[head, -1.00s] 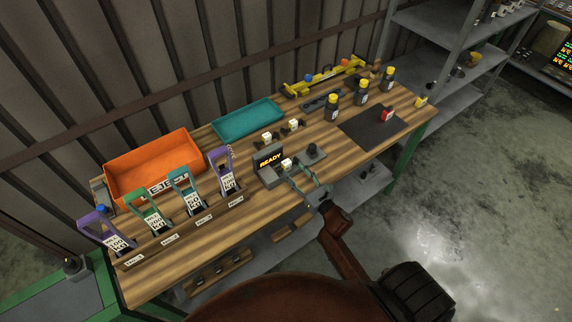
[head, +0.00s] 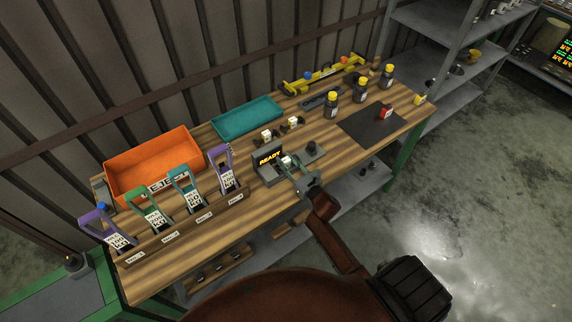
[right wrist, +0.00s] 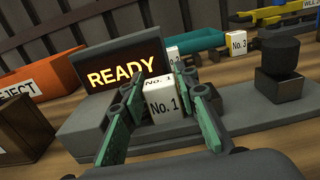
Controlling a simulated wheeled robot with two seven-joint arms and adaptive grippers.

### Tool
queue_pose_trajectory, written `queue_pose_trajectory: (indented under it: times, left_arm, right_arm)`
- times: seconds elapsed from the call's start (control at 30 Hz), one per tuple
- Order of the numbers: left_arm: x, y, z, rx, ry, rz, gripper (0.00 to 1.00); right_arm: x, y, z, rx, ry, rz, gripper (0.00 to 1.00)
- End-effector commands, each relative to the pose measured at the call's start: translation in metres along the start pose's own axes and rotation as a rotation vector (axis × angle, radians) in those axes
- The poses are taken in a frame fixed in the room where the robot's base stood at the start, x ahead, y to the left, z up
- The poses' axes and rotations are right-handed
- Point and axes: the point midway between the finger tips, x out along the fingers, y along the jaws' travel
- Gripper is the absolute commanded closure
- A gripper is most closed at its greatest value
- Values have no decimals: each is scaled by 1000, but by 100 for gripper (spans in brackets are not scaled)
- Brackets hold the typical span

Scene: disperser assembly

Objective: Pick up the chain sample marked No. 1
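The chain sample marked No. 1 (right wrist: 162,107) is a small white block on the grey station with the lit READY display (right wrist: 121,73). In the head view the sample (head: 286,160) is partly covered by my gripper. My right gripper (head: 294,167) reaches over the station from the front. In the right wrist view its green fingers (right wrist: 172,80) stand on either side of the sample, open, with a gap visible at the right finger; contact on the left cannot be told. My left gripper is not in view.
Samples No. 2 (head: 266,135) and No. 3 (head: 293,122) sit behind the station. A black knob (right wrist: 279,55) stands right of it. An orange REJECT bin (head: 150,160), teal tray (head: 247,117), handled holders (head: 190,190) and dark bottles (head: 359,92) occupy the bench.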

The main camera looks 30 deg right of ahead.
Motion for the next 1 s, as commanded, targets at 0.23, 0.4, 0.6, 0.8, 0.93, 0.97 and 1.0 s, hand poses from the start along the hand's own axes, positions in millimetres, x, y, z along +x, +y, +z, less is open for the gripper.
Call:
queue_pose_trajectory:
  times: [0.23,0.4,0.6,0.8,0.93,0.97,1.0]
  left_arm:
    - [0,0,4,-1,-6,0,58]
    - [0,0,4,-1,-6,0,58]
    - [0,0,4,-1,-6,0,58]
    - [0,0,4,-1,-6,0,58]
    - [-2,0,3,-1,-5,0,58]
    - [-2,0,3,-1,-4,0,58]
    - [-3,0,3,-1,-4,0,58]
  right_arm:
    - [0,0,0,0,0,0,91]
    - [0,0,0,0,0,0,100]
    - [0,0,1,0,-2,1,100]
    - [0,0,3,-1,-2,1,100]
    - [0,0,12,-3,-4,3,100]
    - [0,0,16,-4,-4,3,100]
    - [0,0,21,-3,-4,2,100]
